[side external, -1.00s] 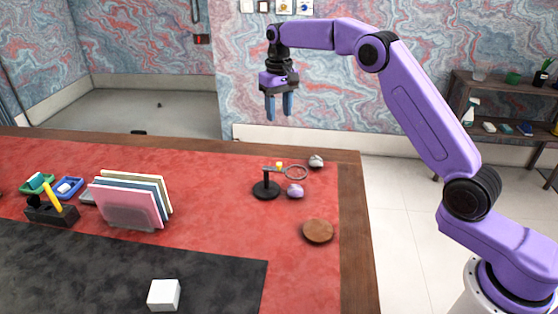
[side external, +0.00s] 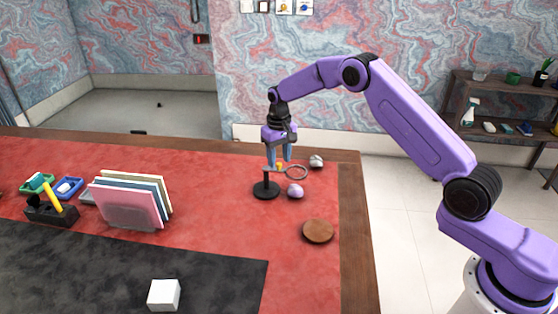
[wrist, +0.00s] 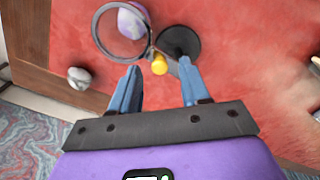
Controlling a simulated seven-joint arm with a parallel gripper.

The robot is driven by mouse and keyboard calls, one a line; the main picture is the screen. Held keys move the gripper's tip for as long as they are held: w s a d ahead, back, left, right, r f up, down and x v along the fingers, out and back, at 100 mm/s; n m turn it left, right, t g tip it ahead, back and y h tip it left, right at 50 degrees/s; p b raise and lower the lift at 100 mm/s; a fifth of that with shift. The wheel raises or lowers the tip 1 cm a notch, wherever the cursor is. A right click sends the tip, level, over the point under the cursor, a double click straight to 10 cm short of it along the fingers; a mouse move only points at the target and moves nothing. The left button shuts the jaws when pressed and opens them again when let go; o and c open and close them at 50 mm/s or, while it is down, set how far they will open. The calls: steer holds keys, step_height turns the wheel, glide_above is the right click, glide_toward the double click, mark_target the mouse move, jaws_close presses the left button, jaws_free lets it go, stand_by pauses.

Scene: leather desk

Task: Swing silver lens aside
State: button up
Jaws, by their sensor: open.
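The silver lens (side external: 297,166) is a ring on an arm from a black stand (side external: 266,189), on the red desk top. In the side view the ring points right from the stand. In the wrist view the lens ring (wrist: 99,39) is at the upper left and the round black base (wrist: 180,45) is right of it. My gripper (side external: 279,164) is open and empty, pointing down at about the lens arm's height beside the stand's post. In the wrist view its blue fingers (wrist: 158,101) are apart, with a yellow knob (wrist: 160,66) just ahead between them.
A purple stone (side external: 295,190) lies under the lens, and a grey stone (side external: 316,161) lies behind it. A brown round disc (side external: 318,231) is in front. A file holder (side external: 130,203) stands left, with red desk free between.

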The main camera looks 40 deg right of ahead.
steer(key=shift+f, duration=0.75)
jaws_close()
steer(key=shift+s+a+m, duration=0.1)
steer(key=shift+m, duration=0.3)
steer(key=shift+s+a+m, duration=0.1)
steer(key=shift+a+m, duration=0.6)
steer(key=shift+m, duration=1.4)
steer(key=shift+s+a+m, duration=0.1)
steer(key=shift+a+m, duration=0.65)
steer(key=shift+m, duration=1.35)
steer(key=shift+a+m, duration=0.7)
steer(key=shift+m, duration=1.4)
